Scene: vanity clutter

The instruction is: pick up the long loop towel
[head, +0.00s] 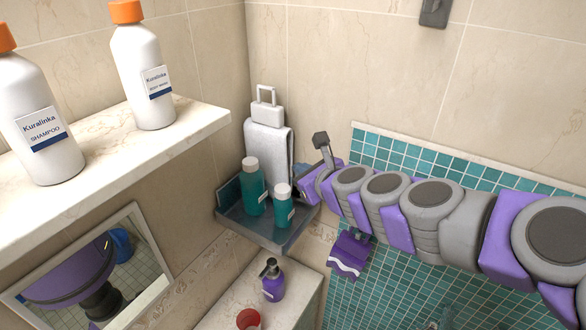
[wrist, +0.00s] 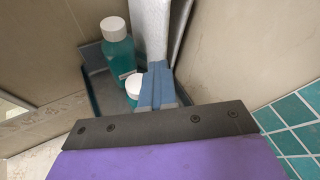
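The long loop towel (head: 268,150) is white and hangs from a pale holder (head: 266,110) at the wall corner, behind the bottles. In the wrist view the towel (wrist: 150,30) hangs down at top centre. My gripper (head: 303,175) is just right of the towel's lower part. In the wrist view the blue finger area of my gripper (wrist: 156,88) lies in line with the towel's lower end. I cannot tell whether it touches the towel or whether there is a gap between the fingers. My arm and the bottles hide part of the towel's lower end.
A dark corner shelf (head: 233,222) holds two teal bottles (head: 253,190) (head: 283,208) close to my gripper. A marble shelf (head: 190,118) with two white bottles juts out at left. A purple bottle (head: 272,282) and red cup (head: 248,319) stand below.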

